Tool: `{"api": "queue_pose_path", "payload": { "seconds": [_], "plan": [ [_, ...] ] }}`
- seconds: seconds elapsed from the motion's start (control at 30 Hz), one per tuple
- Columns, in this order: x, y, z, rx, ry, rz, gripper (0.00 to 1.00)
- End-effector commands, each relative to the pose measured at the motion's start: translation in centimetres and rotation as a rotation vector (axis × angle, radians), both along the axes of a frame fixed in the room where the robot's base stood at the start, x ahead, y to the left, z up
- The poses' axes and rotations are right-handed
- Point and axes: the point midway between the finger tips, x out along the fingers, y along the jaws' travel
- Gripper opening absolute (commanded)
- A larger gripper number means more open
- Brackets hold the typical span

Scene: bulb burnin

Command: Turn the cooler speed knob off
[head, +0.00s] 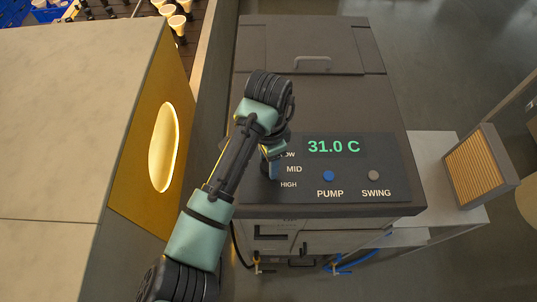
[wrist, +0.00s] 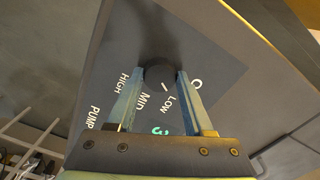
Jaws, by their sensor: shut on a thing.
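The cooler (head: 300,100) is a dark grey box with a control panel (head: 390,155) on its top. The black round speed knob (wrist: 157,70) sits between my two blue fingers in the wrist view. My gripper (wrist: 160,76) is shut on the knob, one finger against each side. A short white mark on the knob's edge points between MID and LOW, nearer LOW. An "O" shows beside the right finger; the rest of that label is hidden. In the head view my gripper (head: 271,170) reaches down to the panel's left part and hides the knob.
The panel also carries a blue PUMP button (head: 328,175), a grey SWING button (head: 373,175) and a green 31.0 C display (head: 333,147). A large pale cabinet (head: 70,130) with a glowing oval window stands left. A slatted filter panel (head: 481,165) stands right.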

Motion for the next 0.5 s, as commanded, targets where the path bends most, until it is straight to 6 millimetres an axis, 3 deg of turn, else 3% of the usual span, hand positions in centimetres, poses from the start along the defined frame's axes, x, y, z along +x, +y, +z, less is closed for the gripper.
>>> {"api": "queue_pose_path", "payload": {
  "seconds": [0.5],
  "plan": [
    [-0.01, -0.06, 0.31, 0.001, -0.001, 0.424, 0.0]
  ]
}}
